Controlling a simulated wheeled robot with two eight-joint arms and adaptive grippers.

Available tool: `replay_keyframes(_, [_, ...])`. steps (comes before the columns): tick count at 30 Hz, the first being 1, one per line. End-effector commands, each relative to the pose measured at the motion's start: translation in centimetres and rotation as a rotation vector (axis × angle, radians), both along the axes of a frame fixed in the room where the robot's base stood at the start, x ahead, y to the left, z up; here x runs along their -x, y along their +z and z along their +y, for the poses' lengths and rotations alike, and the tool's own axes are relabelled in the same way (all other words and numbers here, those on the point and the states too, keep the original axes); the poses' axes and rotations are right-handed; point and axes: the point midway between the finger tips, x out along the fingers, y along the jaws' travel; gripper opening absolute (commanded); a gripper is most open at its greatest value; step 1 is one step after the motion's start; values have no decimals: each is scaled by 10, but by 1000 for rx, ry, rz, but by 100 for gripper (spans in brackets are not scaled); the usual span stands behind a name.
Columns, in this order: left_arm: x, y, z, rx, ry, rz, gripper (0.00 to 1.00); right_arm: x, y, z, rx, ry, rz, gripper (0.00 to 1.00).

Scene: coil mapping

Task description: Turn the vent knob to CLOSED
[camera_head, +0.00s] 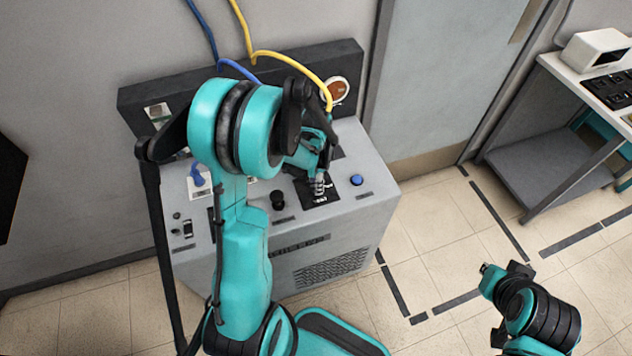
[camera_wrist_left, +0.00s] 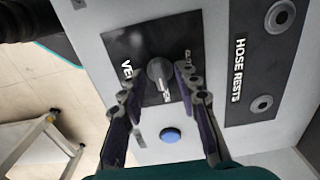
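The vent knob (camera_wrist_left: 159,72) is a round grey knob with a pale pointer bar, on a black plate (camera_wrist_left: 122,44) with partly hidden white lettering. In the left wrist view the bar points toward the picture's bottom, slightly right. My left gripper (camera_wrist_left: 158,80) is open, with one finger on each side of the knob. The right-hand finger is very near it; I cannot tell whether it touches. In the head view my left gripper (camera_head: 319,184) is over the plate (camera_head: 322,198) and hides the knob. My right arm shows at the lower right, its fingers not clear.
The grey console (camera_head: 372,180) stands against the wall. A blue button (camera_head: 357,180) sits beside the plate, and a black knob (camera_head: 278,199) to its left. Blue and yellow hoses (camera_head: 290,62) hang behind. A side table (camera_head: 545,150) stands at right, with open floor between.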

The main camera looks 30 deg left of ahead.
Motion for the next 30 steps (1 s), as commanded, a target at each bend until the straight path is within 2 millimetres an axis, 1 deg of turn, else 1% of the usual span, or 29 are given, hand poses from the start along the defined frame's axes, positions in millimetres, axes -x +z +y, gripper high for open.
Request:
replay_keyframes(2, [0,0,0,0,0,0,32,0,0,0,0,0,0,0])
replay_keyframes(3, [0,0,0,0,0,0,21,0,0,0,0,0,0,0])
replay_keyframes(5, [0,0,0,0,0,0,6,0,0,0,0,0,0,0])
replay_keyframes(6, [0,0,0,0,0,0,0,0,0,0,0,0,0,0])
replay_keyframes(14, [0,0,0,0,4,0,0,0,0,0,0,0,0,0])
replay_keyframes(20, [0,0,0,0,50,0,0,0,-2,0,0,0,0,0])
replay_keyframes(26, [0,0,0,0,168,0,0,0,-6,0,0,0,0,0])
replay_keyframes(30, [0,-1,0,0,289,0,0,0,-10,0,0,0,0,0])
